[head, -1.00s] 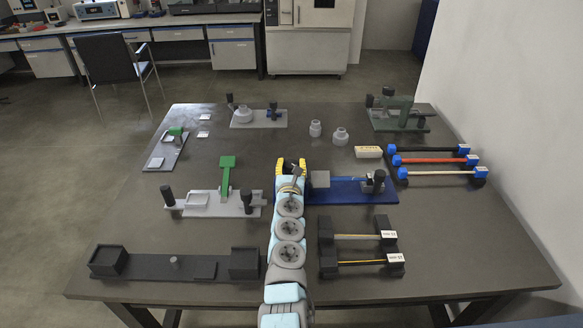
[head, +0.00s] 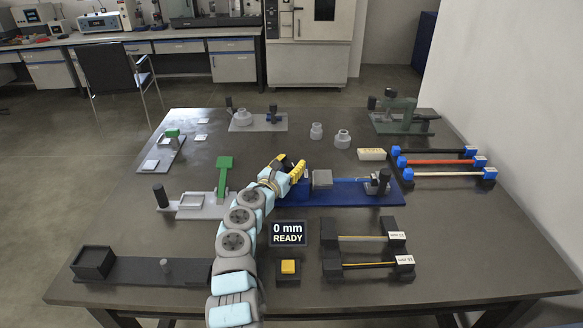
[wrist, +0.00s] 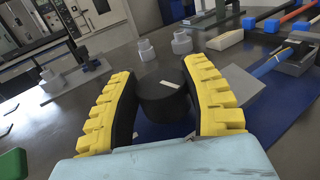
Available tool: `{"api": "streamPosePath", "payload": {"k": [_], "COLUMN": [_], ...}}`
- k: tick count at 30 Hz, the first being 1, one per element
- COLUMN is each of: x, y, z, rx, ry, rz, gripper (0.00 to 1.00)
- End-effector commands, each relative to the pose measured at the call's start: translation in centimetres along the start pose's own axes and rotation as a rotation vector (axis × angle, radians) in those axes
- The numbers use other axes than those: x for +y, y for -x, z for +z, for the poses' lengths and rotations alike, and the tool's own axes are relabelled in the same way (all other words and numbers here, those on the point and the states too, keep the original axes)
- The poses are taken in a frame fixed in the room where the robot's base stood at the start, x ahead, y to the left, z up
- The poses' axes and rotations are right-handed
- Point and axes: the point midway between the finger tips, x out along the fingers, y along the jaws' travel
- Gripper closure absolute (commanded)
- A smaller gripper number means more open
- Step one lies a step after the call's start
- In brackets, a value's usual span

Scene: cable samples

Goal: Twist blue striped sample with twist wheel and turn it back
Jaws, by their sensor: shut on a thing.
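The blue twist fixture (head: 340,192) lies mid-table, with a grey plate (head: 322,178) and a clamp post (head: 378,182) toward its right end. My gripper (head: 290,165) is at its left end. In the wrist view, the yellow-padded jaws (wrist: 166,85) are shut around a dark round twist wheel (wrist: 162,102) with a white mark on top. The wheel is hidden by the jaws in the head view. A thin bluish rod (wrist: 270,65), likely the blue striped sample, shows near the clamp in the wrist view.
A rack of rods with blue ends (head: 440,161) stands at right. Two dark sample holders (head: 365,250) stand in front. A display (head: 288,233) reads "0 mm READY" beside a yellow button (head: 288,267). A green-lever fixture (head: 224,178) stands left of my gripper.

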Motion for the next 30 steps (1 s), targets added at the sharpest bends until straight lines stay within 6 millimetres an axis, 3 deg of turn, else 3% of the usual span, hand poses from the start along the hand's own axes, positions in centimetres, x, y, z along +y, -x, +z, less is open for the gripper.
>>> {"api": "streamPosePath", "payload": {"k": [14,15,18,30], "x": [-0.05,-0.06,-0.04,0.0], "y": [0.0,0.0,0.0,0.21], "z": [-0.26,-0.28,-0.23,-0.15], "rx": [0.003,0.004,0.003,0.002], "ry": [0.001,0.001,0.001,0.0], "rz": [-0.01,-0.01,-0.01,-0.01], "gripper": [0.88,0.49,0.23,0.23]}}
